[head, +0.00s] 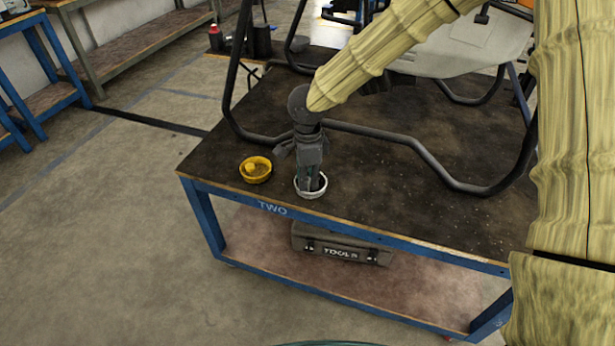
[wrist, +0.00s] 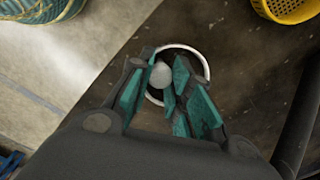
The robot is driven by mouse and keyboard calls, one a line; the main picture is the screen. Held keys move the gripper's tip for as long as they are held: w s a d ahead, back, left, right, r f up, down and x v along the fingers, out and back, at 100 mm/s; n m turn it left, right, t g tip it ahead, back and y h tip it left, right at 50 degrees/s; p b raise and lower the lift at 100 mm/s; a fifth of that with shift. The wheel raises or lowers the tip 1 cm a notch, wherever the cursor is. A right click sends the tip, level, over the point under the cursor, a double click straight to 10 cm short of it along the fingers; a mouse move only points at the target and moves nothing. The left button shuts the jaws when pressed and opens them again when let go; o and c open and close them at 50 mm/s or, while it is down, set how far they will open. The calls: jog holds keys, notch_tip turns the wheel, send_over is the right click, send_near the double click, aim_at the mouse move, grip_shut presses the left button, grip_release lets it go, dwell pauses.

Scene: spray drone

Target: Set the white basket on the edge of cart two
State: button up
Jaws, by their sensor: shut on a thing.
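The white basket (head: 312,196) is a small round strainer at the front edge of cart two (head: 215,178), whose blue front rail reads TWO. My gripper (head: 311,180) points down into the basket, with its fingers inside the rim. In the wrist view the white rim (wrist: 205,60) circles the teal-padded fingers (wrist: 165,85), and a pale rounded knob (wrist: 160,75) shows between them. The gripper is shut on the basket. The fingers hide most of its inside, and I cannot tell whether its bottom touches the cart top.
A yellow basket (head: 256,170) sits left of the white one on the cart top. A black tubular drone frame (head: 420,152) stands behind, close to my arm. A toolbox (head: 340,246) lies on the lower shelf. Open floor (head: 110,230) lies to the left.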

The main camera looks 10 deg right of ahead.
jog(key=o, duration=0.9)
notch_tip(320, 180, up, 12)
jog(key=p, duration=0.1)
jog(key=shift+r+p, duration=0.15)
jog(key=shift+p, duration=0.15)
